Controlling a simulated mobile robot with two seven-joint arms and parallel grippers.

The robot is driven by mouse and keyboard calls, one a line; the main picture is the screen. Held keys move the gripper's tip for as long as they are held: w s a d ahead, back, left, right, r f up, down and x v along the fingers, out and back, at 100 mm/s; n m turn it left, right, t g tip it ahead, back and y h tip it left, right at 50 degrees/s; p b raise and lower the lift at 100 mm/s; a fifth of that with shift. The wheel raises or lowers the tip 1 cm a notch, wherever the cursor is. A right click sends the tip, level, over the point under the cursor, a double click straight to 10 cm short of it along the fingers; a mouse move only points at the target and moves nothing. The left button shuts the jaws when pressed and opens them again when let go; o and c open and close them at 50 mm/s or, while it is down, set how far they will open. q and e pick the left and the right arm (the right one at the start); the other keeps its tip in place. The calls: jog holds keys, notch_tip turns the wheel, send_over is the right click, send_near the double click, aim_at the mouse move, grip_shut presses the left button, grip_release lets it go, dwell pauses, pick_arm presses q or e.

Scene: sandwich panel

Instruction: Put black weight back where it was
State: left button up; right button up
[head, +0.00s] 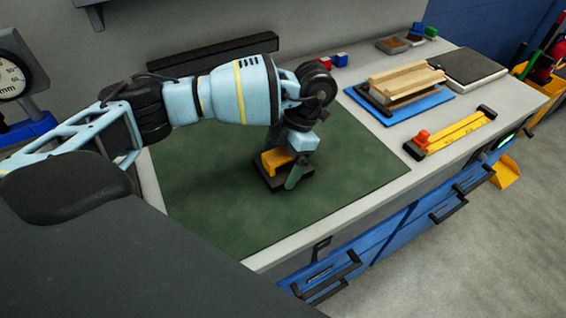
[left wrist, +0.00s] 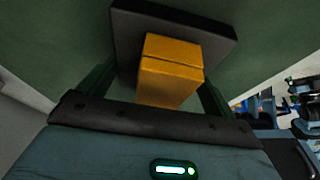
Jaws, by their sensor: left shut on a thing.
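The black weight (left wrist: 222,42) is a flat black block with a yellow grip block (left wrist: 172,66) on it. In the head view the weight (head: 296,184) is at the middle of the green mat (head: 215,205). My left gripper (head: 286,172) points down and is shut on the yellow grip, one finger on each side. The left wrist view also shows the gripper (left wrist: 158,88) with both fingers against the yellow part. The arm and fingers hide part of the weight. I cannot tell whether its underside touches the mat. My right gripper is not in view.
A wooden panel stack (head: 405,82) lies on a blue tray (head: 432,102) at the right. Behind it is a dark flat slab (head: 467,68). A yellow bar tool (head: 455,133) with a red knob lies near the front edge. Small red and blue blocks (head: 340,60) stand behind. The mat's front is clear.

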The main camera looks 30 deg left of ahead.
aim_at(281, 156)
pick_arm(q)
jog(key=shift+w+r, duration=0.1)
jog(key=shift+r, duration=0.05)
jog(key=c, duration=0.4)
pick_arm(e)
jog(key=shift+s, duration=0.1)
pick_arm(q)
jog(key=shift+r, duration=1.7)
jog(key=shift+d+r, duration=0.1)
jog(key=shift+d, duration=0.25)
jog(key=d, duration=0.5)
jog(key=w+d+r+b, duration=0.1)
jog(key=d, duration=0.4)
jog(key=d+b, duration=0.1)
jog(key=d, duration=0.4)
jog(key=shift+w+d+r, duration=0.15)
jog(key=shift+w+r, duration=0.05)
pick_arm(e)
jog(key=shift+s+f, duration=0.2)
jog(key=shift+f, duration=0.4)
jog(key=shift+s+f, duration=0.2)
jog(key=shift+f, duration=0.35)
